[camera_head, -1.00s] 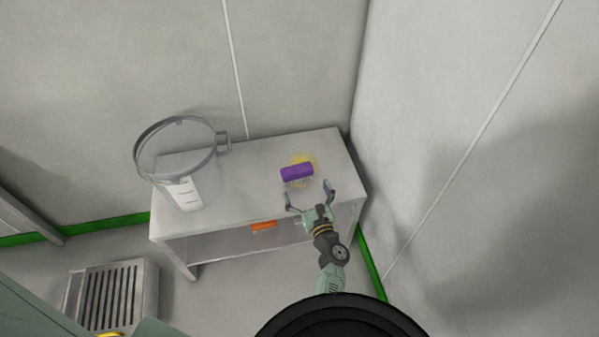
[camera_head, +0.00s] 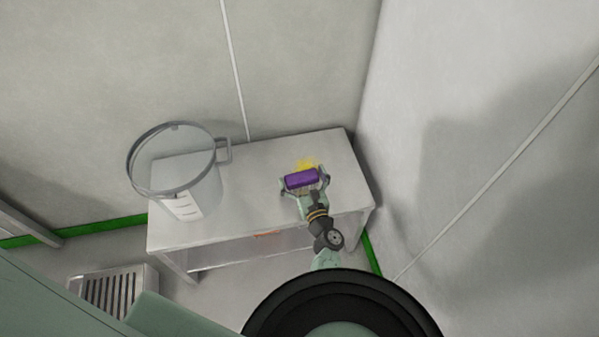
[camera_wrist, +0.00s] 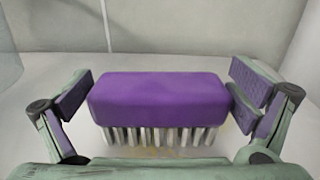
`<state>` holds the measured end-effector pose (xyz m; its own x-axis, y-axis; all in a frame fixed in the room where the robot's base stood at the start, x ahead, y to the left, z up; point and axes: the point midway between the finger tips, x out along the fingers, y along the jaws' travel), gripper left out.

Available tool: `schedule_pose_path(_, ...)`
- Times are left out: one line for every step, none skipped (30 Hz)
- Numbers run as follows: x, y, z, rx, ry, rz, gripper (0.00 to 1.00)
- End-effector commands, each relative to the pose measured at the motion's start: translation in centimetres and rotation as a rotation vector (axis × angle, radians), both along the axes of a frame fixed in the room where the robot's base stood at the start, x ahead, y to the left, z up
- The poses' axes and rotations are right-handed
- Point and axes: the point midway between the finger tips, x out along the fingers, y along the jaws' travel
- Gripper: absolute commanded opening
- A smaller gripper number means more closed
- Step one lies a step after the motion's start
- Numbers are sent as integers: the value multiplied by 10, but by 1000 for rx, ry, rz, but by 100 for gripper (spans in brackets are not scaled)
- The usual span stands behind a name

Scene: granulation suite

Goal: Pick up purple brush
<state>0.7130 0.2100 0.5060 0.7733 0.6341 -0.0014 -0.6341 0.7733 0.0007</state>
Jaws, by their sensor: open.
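The purple brush (camera_head: 301,179) lies on the grey table, bristles down, in front of a yellow patch. In the wrist view the brush (camera_wrist: 160,98) fills the middle, with its pale bristles pointing down. My gripper (camera_head: 305,183) is open with one finger at each end of the brush. In the wrist view the fingers of my gripper (camera_wrist: 160,100) stand left and right of it. The left finger is very near the brush's end, and the right one is close too; I cannot tell whether either touches.
A large clear vessel (camera_head: 190,196) with a metal rim and a handle stands on the left of the table (camera_head: 249,186). The yellow patch (camera_head: 306,164) lies just behind the brush. Walls close off the back and right. An orange thing (camera_head: 267,234) shows partly under the tabletop.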

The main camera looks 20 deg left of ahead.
Motion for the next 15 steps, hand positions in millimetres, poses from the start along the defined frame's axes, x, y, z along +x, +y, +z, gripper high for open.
schedule_pose_path(-1,0,0,-1,1,0,100)
schedule_pose_path(-1,0,0,-1,1,-1,100)
schedule_pose_path(-1,0,0,-1,1,-1,100)
schedule_pose_path(-1,0,0,-1,1,-1,100)
schedule_pose_path(-1,0,0,-1,1,-1,100)
schedule_pose_path(-1,0,0,-1,1,-1,100)
schedule_pose_path(-1,0,0,0,0,0,100)
schedule_pose_path(-1,0,0,0,0,0,100)
schedule_pose_path(-1,0,0,0,0,0,97)
schedule_pose_path(-1,0,0,0,0,0,95)
schedule_pose_path(-1,0,0,0,0,0,93)
schedule_pose_path(-1,0,0,0,0,0,91)
schedule_pose_path(-1,0,0,0,0,0,89)
schedule_pose_path(-1,0,0,0,0,0,87)
schedule_pose_path(-1,0,0,0,0,0,84)
